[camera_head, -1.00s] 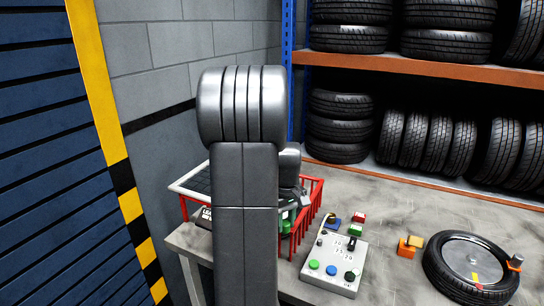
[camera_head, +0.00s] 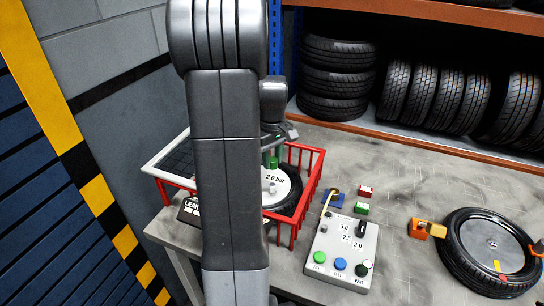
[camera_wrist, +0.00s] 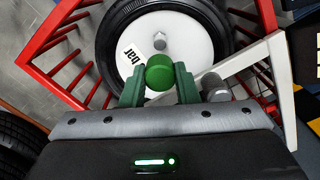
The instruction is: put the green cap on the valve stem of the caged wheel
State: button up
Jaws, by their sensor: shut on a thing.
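My gripper (camera_wrist: 160,88) is shut on the green cap (camera_wrist: 159,72), held between its two green fingers. The cap also shows in the head view (camera_head: 272,162), above the caged wheel (camera_head: 288,190). In the wrist view the wheel, a black tyre (camera_wrist: 113,52) with a white disc (camera_wrist: 190,45), lies beyond the cap, inside the red cage (camera_wrist: 62,62). A hexagonal grey piece (camera_wrist: 160,41) stands at the disc's middle. A grey cylinder (camera_wrist: 214,88) stands just right of the fingers; I cannot tell whether it is the valve stem. The cap looks apart from both.
Red rails (camera_head: 312,185) surround the wheel, and a pale cage bar (camera_wrist: 240,63) crosses near my gripper. A control box (camera_head: 342,252) with buttons stands right of the cage. Another wheel (camera_head: 455,245) lies farther right. Tyres (camera_head: 340,75) fill the rack behind.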

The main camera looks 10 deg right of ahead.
aim_at(272, 184)
jog(key=shift+f+b, duration=2.05)
jog(key=shift+f, duration=0.9)
jog(key=shift+f+b, duration=1.05)
jog(key=shift+f, duration=0.7)
jog(key=o, duration=1)
jog(key=shift+r, duration=0.15)
notch_tip(272, 184, up, 14)
jog(key=shift+f+b, duration=0.2)
jog(key=shift+b, duration=0.15)
jog(key=shift+f, duration=0.1)
